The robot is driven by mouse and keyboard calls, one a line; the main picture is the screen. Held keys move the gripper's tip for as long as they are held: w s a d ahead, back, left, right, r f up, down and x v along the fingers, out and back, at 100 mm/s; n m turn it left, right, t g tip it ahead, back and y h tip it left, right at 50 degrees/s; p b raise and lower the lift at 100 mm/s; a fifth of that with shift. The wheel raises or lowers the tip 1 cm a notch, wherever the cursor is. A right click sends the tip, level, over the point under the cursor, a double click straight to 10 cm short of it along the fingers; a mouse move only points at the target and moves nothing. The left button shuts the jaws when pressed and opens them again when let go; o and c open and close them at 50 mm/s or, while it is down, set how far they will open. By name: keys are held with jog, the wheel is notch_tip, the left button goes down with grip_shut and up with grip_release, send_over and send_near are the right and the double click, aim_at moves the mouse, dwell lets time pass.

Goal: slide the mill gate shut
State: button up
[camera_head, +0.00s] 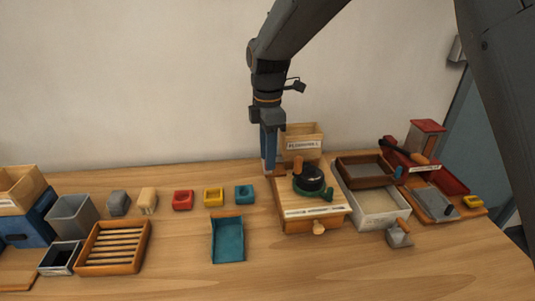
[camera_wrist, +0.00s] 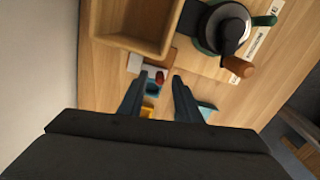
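The mill (camera_head: 318,208) is a pale wooden box with a black, green-rimmed crank top and a labelled wooden hopper (camera_head: 302,140) behind it. The crank top (camera_wrist: 225,28) and hopper (camera_wrist: 135,40) also show in the wrist view. My gripper (camera_head: 269,172) points down at the mill's back left side. In the wrist view its fingers (camera_wrist: 161,76) are apart, with nothing clearly held. Just beyond the fingertips is a small pale plate with a brown block (camera_wrist: 157,68) and a red spot, perhaps the gate. I cannot tell whether the fingers touch it or how far it is slid.
Red, yellow and teal blocks (camera_head: 244,194) and a teal scoop (camera_head: 228,240) lie left of the mill. A slatted tray (camera_head: 112,268) is farther left. A white bin (camera_head: 370,222) and brown tray (camera_head: 350,172) stand close on the right. The table front is mostly clear.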

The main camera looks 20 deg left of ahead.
jog(key=shift+f, duration=0.55)
jog(key=shift+c, duration=0.3)
grip_shut()
jog(key=shift+w+d, duration=0.35)
jog(key=shift+d, duration=0.3)
jog(key=shift+w+d, duration=0.35)
jog(key=shift+d, duration=0.25)
